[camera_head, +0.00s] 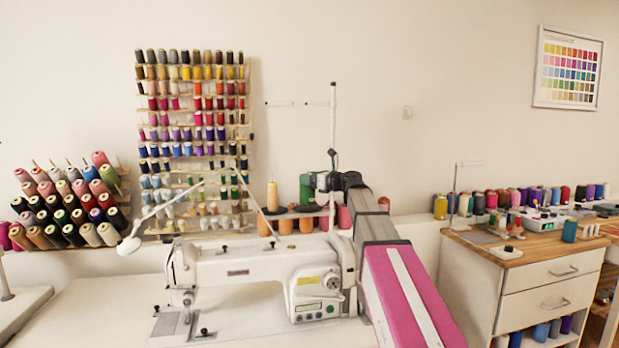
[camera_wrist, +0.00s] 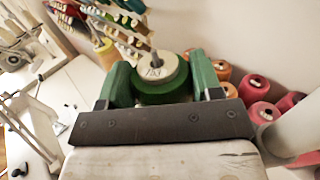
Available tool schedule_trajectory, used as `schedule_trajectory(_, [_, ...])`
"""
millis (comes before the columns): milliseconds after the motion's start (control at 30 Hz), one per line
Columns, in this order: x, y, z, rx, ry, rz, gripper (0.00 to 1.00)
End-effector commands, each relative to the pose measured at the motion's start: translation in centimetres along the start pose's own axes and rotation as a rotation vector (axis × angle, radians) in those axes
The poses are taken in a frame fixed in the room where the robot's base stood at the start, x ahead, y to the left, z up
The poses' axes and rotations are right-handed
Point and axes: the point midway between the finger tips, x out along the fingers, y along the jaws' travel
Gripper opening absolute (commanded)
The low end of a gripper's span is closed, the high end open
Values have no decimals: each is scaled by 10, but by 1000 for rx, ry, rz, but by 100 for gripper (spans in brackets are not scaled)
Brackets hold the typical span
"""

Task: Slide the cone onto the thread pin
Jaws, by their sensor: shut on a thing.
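My gripper (camera_wrist: 160,75) is shut on a green thread cone (camera_wrist: 165,92), with one green finger on each side. The cone's cream end with dark marks faces the wrist camera. A short dark rod (camera_wrist: 152,58) shows at that end; I cannot tell whether it passes through the cone or lies behind it. In the head view my gripper (camera_head: 315,188) is beside the white thread stand pole (camera_head: 333,120), behind the sewing machine. The cone's base and the lower part of the pin are hidden.
A yellow cone (camera_head: 272,195) stands left of my gripper. Several orange and pink cones (camera_wrist: 260,88) stand close to the right in the wrist view. The white sewing machine (camera_head: 250,268) is in front. A wall rack (camera_head: 138,120) of spools is behind left.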

Motion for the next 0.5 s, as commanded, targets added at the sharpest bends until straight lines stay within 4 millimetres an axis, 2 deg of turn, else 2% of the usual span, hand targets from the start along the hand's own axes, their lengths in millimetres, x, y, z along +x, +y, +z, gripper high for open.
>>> schedule_trajectory(467, [0,0,-13,-1,-1,0,31])
schedule_trajectory(500, [0,0,-12,-1,-1,0,69])
